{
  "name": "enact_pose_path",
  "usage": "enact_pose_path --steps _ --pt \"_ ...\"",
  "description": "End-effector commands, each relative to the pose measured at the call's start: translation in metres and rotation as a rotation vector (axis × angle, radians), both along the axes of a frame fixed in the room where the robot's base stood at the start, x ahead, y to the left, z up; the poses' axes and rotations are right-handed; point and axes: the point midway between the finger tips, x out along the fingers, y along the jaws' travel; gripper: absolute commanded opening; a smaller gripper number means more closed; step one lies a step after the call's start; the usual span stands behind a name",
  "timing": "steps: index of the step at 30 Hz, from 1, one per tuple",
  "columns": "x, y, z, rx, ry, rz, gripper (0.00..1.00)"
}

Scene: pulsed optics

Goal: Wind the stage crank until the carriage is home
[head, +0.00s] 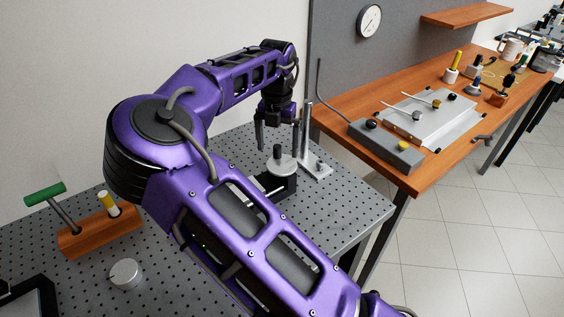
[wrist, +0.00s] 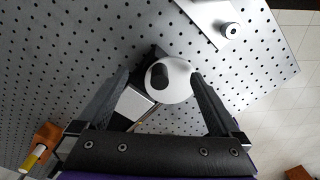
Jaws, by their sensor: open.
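The stage crank is a pale round disc (head: 284,164) with an upright black knob (head: 278,151), mounted at the end of a dark stage (head: 284,188) on the perforated table. In the wrist view the disc (wrist: 180,82) and knob (wrist: 159,76) lie between my finger tips. A pale block (wrist: 130,106), perhaps the carriage, sits beside the disc, partly hidden by a finger; its place along the stage is unclear. My gripper (head: 278,143) points down over the crank, open, one finger on each side of the knob. I cannot tell whether either finger touches the disc.
A metal post on a plate (head: 318,168) stands just right of the crank. A wooden block (head: 92,236) with a green-handled tool and a round metal knob (head: 126,273) are at the left. My arm hides part of the table. A wooden bench (head: 420,180) stands right.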

Motion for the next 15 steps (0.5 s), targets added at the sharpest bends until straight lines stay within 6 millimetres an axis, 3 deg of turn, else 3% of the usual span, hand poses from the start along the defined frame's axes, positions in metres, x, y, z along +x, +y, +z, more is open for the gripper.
enact_pose_path --steps 10,15 --pt "0.000 0.000 0.002 0.001 0.000 0.001 1.00" --pt "0.001 0.000 0.025 -0.001 -0.003 0.001 1.00"
